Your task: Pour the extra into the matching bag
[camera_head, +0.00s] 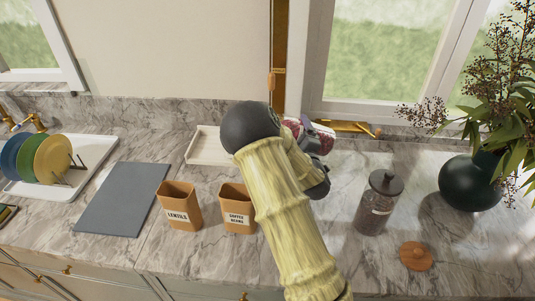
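Two open tan paper bags stand side by side on the counter. The left bag (179,207) is labelled LENTILS and the right bag (237,209) is labelled COFFEE BEANS. My arm crosses the middle of the view and partly hides the coffee bag's right side. My gripper is at the far end of the arm, mostly hidden behind it, and its fingers cannot be made out. A dark red and whitish object (322,137) shows there; whether it is held is unclear. A glass jar (376,205) with a dark lid and dark contents stands upright at right.
A round wooden lid (415,256) lies in front of the jar. A shallow pale tray (207,146) sits behind the bags. A grey mat (116,198) and a dish rack with plates (52,158) are at left. A dark vase (469,184) with branches stands at right.

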